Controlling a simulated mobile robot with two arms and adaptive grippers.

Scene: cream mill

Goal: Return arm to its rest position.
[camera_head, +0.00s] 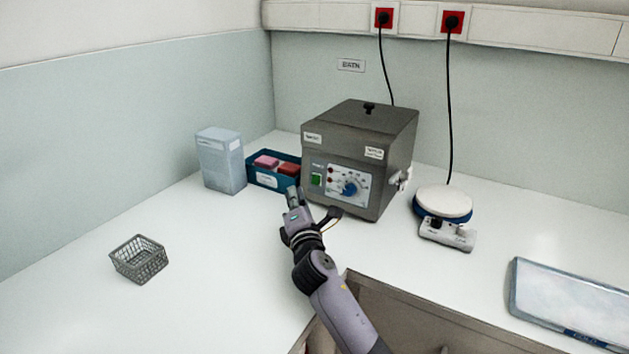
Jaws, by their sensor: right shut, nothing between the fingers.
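My right arm comes in from the bottom middle of the head view and reaches over the white counter (215,260). Its gripper (292,190) is shut and empty. In the picture it lies just in front of the blue tray and to the left of the grey mill's front panel. I cannot tell how far above the counter it is. My left gripper is not in view.
The grey mill (341,143) stands at the back. A blue tray (262,178) holds pink and red blocks, beside a pale box (221,160). A wire basket (139,260) stands left, a stirrer plate (447,232) right, a flat tray (570,300) far right.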

